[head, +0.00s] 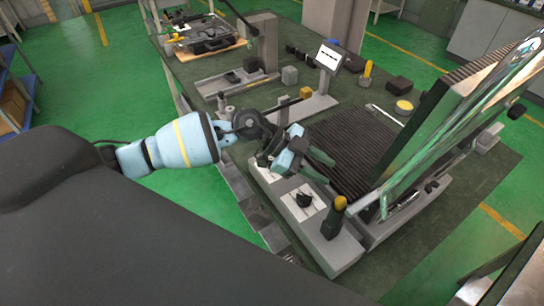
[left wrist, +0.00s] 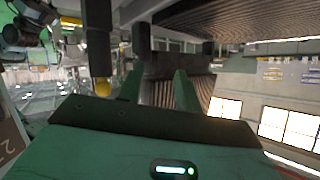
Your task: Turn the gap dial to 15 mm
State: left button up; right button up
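A black dial (head: 304,199) sits on a white plate on the grey front panel (head: 324,240) of the machine. Its scale is too small to read, and I cannot tell whether it is the gap dial. A second white plate (head: 265,173) on the panel is partly hidden by my left gripper. My left gripper (head: 320,168) is above the panel, beyond the dial and apart from it. In the left wrist view its two fingers (left wrist: 158,90) stand apart with nothing held between them. My right gripper is not in view.
A knob with a yellow top (head: 338,206) stands right of the dial. A ribbed dark bed (head: 350,150) lies behind the panel, with a large tilted ribbed plate (head: 440,125) at the right. A small display (head: 328,58) stands at the back.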

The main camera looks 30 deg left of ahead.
pick_arm(q)
jog(key=w+a+f+n+y, duration=0.1)
jog(key=a+y, duration=0.1)
jog(key=a, duration=0.2)
jog(key=w+a+f+y, duration=0.1)
jog(key=w+a+y, duration=0.1)
jog(key=a, duration=0.3)
jog(key=n+g+y, duration=0.1)
jog(key=n+y, duration=0.2)
jog(key=y, duration=0.1)
send_near(272, 160)
jog(key=f, duration=0.1)
jog(key=shift+d+b+x, duration=0.15)
jog(key=shift+b+x, duration=0.05)
jog(key=shift+x, duration=1.9)
jog(key=shift+d+b+x, duration=0.15)
jog(key=shift+x, duration=2)
jog(key=shift+w+r, duration=0.15)
jog(key=shift+r, duration=0.05)
grip_shut()
